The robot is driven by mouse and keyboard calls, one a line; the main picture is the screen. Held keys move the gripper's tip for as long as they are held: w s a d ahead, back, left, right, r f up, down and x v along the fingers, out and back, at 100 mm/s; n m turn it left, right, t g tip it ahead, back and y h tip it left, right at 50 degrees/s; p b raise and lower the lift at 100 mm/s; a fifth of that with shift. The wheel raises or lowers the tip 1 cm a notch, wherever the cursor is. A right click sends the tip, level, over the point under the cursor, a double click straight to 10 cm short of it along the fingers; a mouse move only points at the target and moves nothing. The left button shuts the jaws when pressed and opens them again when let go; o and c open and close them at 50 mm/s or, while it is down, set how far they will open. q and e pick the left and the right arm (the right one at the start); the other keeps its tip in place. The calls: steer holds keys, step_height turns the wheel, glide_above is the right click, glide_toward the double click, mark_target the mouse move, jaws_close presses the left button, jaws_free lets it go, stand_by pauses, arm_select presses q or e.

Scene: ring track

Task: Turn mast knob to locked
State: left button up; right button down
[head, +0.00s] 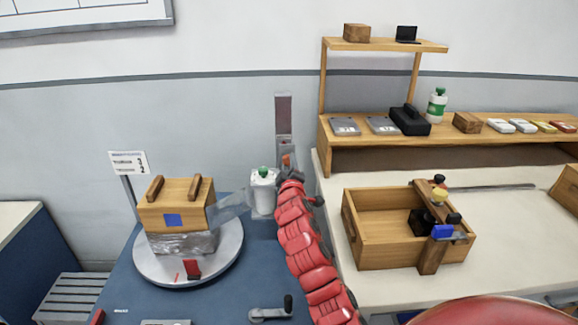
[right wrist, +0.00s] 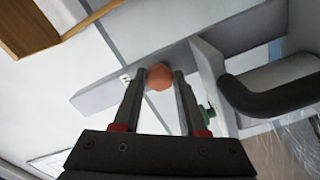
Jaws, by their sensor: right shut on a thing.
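The mast (head: 284,115) is a grey upright post at the back of the blue base. Its knob (right wrist: 160,78) is a small orange-red ball, seen in the right wrist view between my fingertips. In the head view the knob (head: 287,160) is a small orange spot at the mast, just above the end of my red right arm. My right gripper (right wrist: 160,80) is shut on the knob, one finger on each side. Whether the knob stands at locked cannot be read. My left gripper is in neither view.
Left of the mast, clear film runs from a white roll carriage (head: 263,192) to a wooden box (head: 177,205) on a round turntable (head: 150,272). A black-handled crank (head: 270,313) lies in front. An open wooden crate (head: 375,263) stands on the right bench.

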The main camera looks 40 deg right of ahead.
steer(key=shift+c, duration=2.3)
jaws_free()
steer(key=shift+s, duration=0.1)
steer(key=shift+s+a, duration=0.15)
steer(key=shift+s, duration=0.15)
steer(key=p+v, duration=0.1)
steer(key=v, duration=1.5)
steer(key=shift+s, duration=0.3)
steer(key=shift+a, duration=0.15)
